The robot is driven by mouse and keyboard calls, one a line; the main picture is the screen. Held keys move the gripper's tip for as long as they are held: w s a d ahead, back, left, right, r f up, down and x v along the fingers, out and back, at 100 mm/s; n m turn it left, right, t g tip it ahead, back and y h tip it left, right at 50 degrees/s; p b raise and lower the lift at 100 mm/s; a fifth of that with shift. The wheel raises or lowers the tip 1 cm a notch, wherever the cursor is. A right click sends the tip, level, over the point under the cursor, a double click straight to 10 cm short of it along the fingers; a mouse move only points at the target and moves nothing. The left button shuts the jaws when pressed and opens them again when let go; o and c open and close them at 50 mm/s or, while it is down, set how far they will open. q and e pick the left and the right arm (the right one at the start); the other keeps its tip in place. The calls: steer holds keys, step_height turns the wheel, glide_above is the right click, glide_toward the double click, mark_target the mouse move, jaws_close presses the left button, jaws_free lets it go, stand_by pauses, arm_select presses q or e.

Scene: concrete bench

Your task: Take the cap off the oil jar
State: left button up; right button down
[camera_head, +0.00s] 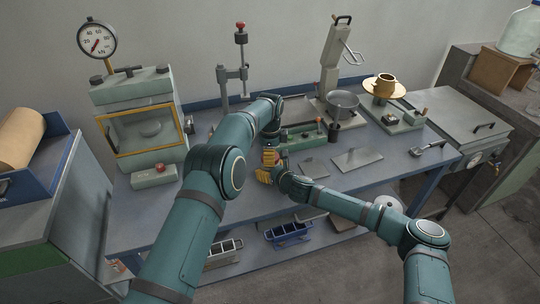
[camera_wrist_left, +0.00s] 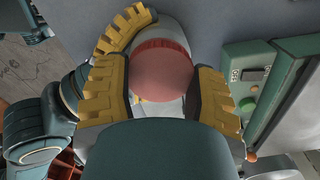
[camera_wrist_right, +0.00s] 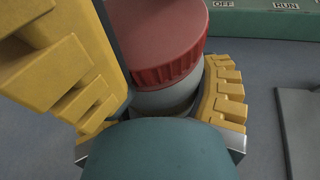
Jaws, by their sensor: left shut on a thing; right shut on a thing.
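The oil jar is a pale grey-white vessel that shows in the right wrist view (camera_wrist_right: 165,98) and partly in the left wrist view (camera_wrist_left: 172,28). Its ribbed red cap (camera_wrist_right: 165,45) sits on top of it in the right wrist view. The cap also shows from above in the left wrist view (camera_wrist_left: 163,75). My left gripper (camera_head: 269,156) is shut on the cap, a yellow finger on each side. My right gripper (camera_head: 266,176) is shut around the jar body, below the cap. In the head view the grippers hide most of the jar.
A green control box (camera_head: 302,138) stands just behind the grippers, labelled OFF and RUN. Flat grey plates (camera_head: 358,158) lie to the right on the blue bench (camera_head: 395,172). A gauge press (camera_head: 145,125) stands at left, and a grey bowl (camera_head: 342,101) at back right.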

arm_select(q)
steer(key=o, duration=1.2)
step_height(320, 180, up, 4)
steer(key=shift+r, duration=0.1)
steer(key=shift+o, duration=0.8)
steer(key=shift+r, duration=0.15)
steer(key=m, duration=0.2)
steer(key=r+m, duration=0.1)
steer(key=m, duration=0.1)
steer(key=shift+r, duration=0.3)
steer(key=m, duration=0.1)
steer(key=r+m, duration=0.1)
steer(key=m, duration=0.3)
steer(key=shift+r, duration=0.35)
steer(key=shift+f, duration=3.9)
